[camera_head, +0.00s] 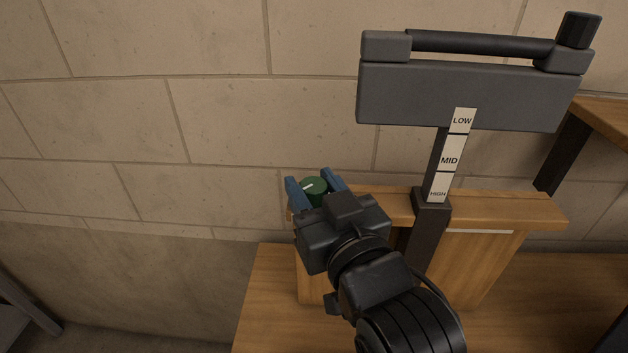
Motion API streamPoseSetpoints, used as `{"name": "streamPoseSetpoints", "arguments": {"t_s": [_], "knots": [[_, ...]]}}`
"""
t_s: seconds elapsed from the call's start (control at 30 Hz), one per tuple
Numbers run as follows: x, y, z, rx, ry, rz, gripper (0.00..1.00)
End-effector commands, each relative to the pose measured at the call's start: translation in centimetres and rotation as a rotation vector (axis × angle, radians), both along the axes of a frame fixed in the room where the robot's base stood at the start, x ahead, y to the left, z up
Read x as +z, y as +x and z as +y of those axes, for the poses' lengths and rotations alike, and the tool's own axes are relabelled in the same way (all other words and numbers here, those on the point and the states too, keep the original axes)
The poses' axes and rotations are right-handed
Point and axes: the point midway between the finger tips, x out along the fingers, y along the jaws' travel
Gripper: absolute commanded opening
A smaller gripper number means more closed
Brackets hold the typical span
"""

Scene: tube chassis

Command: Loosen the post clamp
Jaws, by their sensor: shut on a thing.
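A green round knob (315,190) with a white pointer mark sits at the left of the post's wooden support; it appears to be the clamp knob. The blue fingers of my gripper (315,184) are on either side of it and shut on it. The white mark points to the left and slightly down. The dark post (435,165) carries LOW, MID and HIGH labels and rises from a dark sleeve (432,203). HIGH is just above the sleeve. My gripper body hides the knob's lower side and its mount.
A grey head block (455,95) with a black bar (480,43) tops the post, to the right of my gripper. A wooden ledge (510,208) and lower wooden bench (268,290) surround the post. A block wall (170,120) stands behind; space at left is clear.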

Motion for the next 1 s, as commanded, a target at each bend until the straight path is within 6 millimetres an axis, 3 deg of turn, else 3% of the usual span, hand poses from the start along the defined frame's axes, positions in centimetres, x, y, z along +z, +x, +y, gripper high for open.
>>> {"name": "streamPoseSetpoints", "arguments": {"t_s": [0.63,0.67,0.87,1.0], "knots": [[-0.05,0.04,0.01,0.032,-0.001,0.0,0.13],[-0.05,0.05,0.01,0.032,-0.002,0.001,0.44],[-0.04,0.04,0.02,0.032,-0.001,0.0,0.63],[-0.04,0.03,0.01,0.032,0.0,0.001,0.64]]}}
